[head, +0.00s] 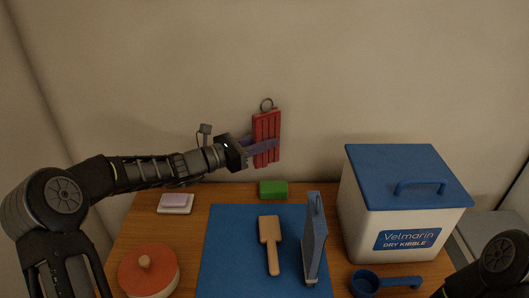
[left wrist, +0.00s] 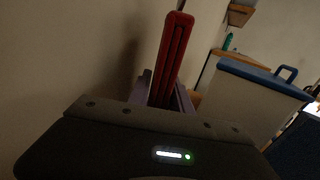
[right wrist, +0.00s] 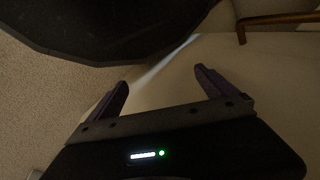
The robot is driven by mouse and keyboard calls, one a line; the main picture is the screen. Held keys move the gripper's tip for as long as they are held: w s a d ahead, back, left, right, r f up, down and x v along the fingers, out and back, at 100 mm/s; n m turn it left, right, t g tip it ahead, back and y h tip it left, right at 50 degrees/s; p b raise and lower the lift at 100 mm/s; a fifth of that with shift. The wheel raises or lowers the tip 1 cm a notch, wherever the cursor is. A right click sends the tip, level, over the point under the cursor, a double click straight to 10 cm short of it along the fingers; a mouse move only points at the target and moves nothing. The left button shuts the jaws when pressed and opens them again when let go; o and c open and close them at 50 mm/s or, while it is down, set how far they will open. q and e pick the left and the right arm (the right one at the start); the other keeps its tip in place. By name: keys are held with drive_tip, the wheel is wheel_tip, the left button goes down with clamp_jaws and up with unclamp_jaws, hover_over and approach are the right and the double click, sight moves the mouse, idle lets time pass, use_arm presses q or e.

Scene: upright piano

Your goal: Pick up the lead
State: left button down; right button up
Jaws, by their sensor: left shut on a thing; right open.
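The lead is a red, flat, folded bundle (head: 266,128) with a dark ring at its top, upright near the back wall above the table's far edge. My left gripper (head: 264,147) is shut on its lower middle, with the purple fingers across it. In the left wrist view the red lead (left wrist: 172,55) stands up between the fingers. I cannot tell whether its ring touches anything on the wall. My right gripper (right wrist: 161,80) is open and empty in the right wrist view. In the head view only part of my right arm shows, at the lower right.
Below lies a blue mat (head: 232,250) with a wooden brush (head: 270,240) and a blue upright object (head: 315,245). A green block (head: 273,190), soap dish (head: 176,208), orange-lidded pot (head: 135,270), blue scoop (head: 368,284) and kibble bin (head: 370,215) stand around it.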

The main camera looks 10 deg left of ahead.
sight(265, 130)
use_arm(q)
drive_tip(key=shift+r, duration=1.6)
drive_tip(key=shift+d, duration=0.1)
